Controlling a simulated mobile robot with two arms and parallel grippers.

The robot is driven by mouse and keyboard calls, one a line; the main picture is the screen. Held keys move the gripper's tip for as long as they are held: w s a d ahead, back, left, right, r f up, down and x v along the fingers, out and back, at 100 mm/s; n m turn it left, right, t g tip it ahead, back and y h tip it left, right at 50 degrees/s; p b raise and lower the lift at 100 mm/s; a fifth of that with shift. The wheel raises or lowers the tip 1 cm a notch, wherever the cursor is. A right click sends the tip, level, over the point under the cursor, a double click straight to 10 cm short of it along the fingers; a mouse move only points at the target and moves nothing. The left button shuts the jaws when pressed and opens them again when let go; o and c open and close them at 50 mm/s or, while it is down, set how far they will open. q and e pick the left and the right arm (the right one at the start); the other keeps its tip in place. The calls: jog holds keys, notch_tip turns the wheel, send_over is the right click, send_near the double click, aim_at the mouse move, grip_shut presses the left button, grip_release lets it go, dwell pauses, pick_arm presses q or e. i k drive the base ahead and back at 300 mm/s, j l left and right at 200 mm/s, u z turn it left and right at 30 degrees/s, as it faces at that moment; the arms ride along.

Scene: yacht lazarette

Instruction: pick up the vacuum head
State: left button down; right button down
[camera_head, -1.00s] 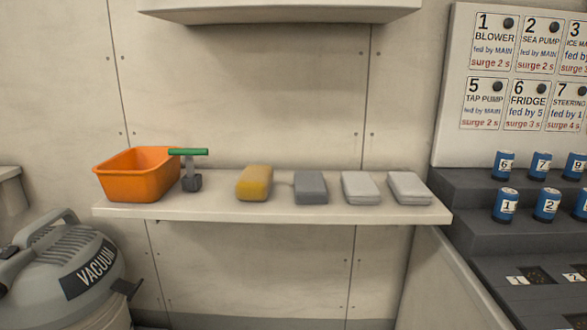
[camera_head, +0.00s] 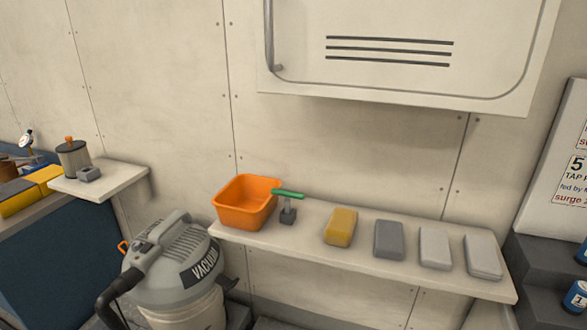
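The vacuum head (camera_head: 180,255) is a grey ribbed dome with a top handle and a dark VACUUM label, at the lower left in the head view. It sits on a pale drum (camera_head: 195,312), whose bottom is cut off by the frame edge. A dark hose (camera_head: 112,300) runs from its left side down out of view. A small orange part (camera_head: 123,246) shows at its left. Neither of my grippers is in view.
The wall shelf (camera_head: 380,262) beside the vacuum holds an orange tub (camera_head: 243,205), a green-handled tool (camera_head: 288,203), a yellow block (camera_head: 341,227) and several grey blocks. A small shelf (camera_head: 110,182) with a filter (camera_head: 73,160) is behind left. A white cabinet (camera_head: 400,75) hangs above.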

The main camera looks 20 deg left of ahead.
aim_at(183, 263)
jog(key=u, duration=1.4)
jog(key=i+j+z, duration=0.15)
jog(key=z, duration=1.3)
jog(key=j+z, duration=0.25)
jog(key=j, duration=0.2)
jog(key=j+z, duration=0.25)
jog(key=j, duration=0.25)
jog(key=k+j+z, duration=0.25)
jog(key=j, duration=0.15)
jog(key=j+z, duration=0.25)
jog(key=j, duration=0.25)
jog(key=k+j+z, duration=0.25)
jog(key=i+j, duration=0.05)
jog(key=j, duration=0.1)
